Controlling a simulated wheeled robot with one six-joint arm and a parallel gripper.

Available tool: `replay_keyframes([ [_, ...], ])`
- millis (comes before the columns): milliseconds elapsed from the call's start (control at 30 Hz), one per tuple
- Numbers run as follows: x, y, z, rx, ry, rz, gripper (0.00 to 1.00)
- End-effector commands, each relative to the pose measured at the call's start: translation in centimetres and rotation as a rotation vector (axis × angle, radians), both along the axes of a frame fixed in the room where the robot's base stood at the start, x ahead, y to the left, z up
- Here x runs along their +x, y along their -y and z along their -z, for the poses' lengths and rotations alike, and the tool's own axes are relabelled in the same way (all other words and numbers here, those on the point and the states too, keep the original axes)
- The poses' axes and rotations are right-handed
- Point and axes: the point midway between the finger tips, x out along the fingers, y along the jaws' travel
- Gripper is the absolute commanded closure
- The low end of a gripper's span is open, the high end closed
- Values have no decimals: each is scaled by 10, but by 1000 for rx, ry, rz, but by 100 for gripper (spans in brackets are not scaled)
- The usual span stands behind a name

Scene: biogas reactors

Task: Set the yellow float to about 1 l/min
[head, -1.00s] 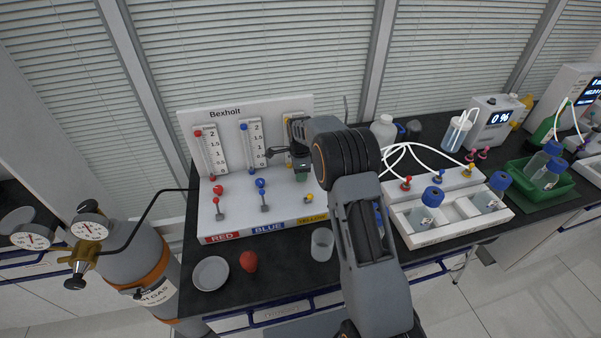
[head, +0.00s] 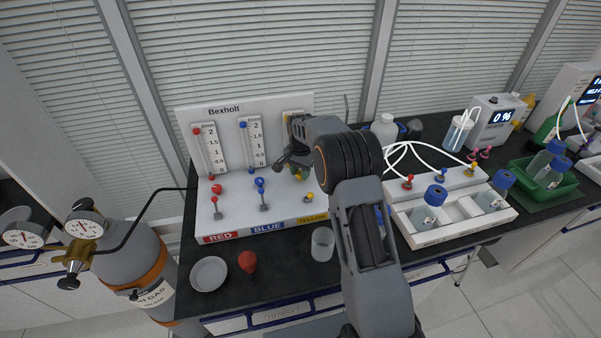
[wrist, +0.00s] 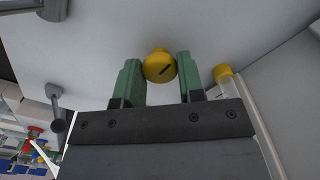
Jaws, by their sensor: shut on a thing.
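My gripper (wrist: 160,84) has green fingers, one on each side of a round yellow knob (wrist: 159,66) with a dark slot mark, and is shut on it. In the head view my gripper (head: 299,174) is low in front of the yellow flowmeter, largely behind my arm. Only the top edge of the yellow flowmeter (head: 293,113) shows there; its float and scale reading are hidden. In the wrist view a clear tube with a yellow end cap (wrist: 223,72) stands right of the knob; no float can be made out.
The white Bexholt panel (head: 190,119) also carries the red flowmeter (head: 211,150) and the blue flowmeter (head: 255,143). A grey-stemmed lever with a yellow top (head: 308,198) stands close below my gripper. A beaker (head: 322,244) stands in front.

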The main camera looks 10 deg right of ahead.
Motion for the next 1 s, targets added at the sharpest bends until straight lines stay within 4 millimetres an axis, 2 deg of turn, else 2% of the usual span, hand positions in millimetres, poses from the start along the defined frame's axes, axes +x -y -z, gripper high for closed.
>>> replay_keyframes([
  [500, 0, 0, -1, 0, 1, -389, 88],
  [1000, 0, 0, -1, 0, 3, -510, 88],
])
